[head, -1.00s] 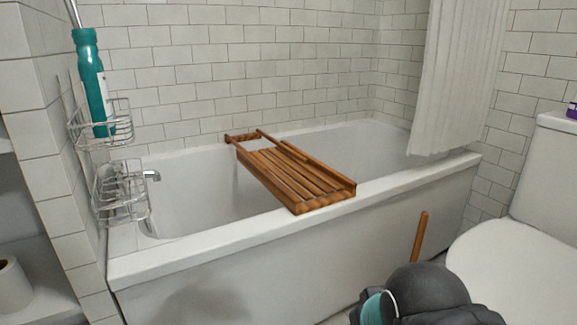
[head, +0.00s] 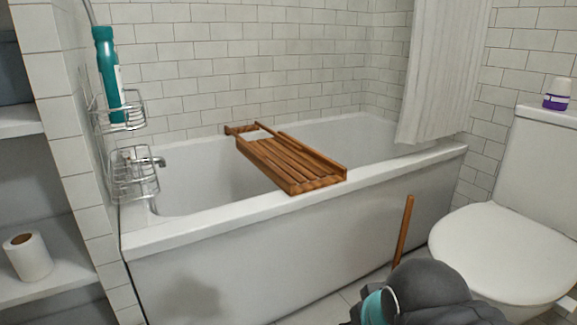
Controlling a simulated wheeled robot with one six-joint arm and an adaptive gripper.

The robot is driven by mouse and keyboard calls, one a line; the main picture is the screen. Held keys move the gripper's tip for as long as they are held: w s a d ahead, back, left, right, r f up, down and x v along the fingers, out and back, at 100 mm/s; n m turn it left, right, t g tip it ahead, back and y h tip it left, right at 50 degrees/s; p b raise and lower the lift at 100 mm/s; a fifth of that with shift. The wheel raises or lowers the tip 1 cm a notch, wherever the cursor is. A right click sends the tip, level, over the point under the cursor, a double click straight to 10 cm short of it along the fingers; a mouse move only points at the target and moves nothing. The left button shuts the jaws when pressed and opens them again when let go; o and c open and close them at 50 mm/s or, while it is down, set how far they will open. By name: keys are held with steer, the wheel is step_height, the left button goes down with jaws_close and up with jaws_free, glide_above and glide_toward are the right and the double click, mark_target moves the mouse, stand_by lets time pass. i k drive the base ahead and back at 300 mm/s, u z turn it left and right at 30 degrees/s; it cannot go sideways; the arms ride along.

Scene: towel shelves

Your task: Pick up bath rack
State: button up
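The bath rack (head: 290,162) is a brown slatted wooden tray in the head view. It lies across the white bathtub (head: 215,213), with its near end on the front rim and its far end towards the tiled wall. A small pale item (head: 258,135) shows near its far end. Part of my arm, dark grey with a teal band, is at the bottom edge, well below and right of the rack. My gripper is not in view.
A wooden stick (head: 403,230) stands upright in front of the tub. A white toilet (head: 510,245) is at the right. Wire baskets (head: 133,172) with a teal bottle (head: 108,75) hang at the left. Shelves with a toilet roll (head: 28,257) are at far left.

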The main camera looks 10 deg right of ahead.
mark_target(311, 160)
steer(key=z, duration=0.8)
steer(key=i, duration=1)
steer(key=u, duration=0.15)
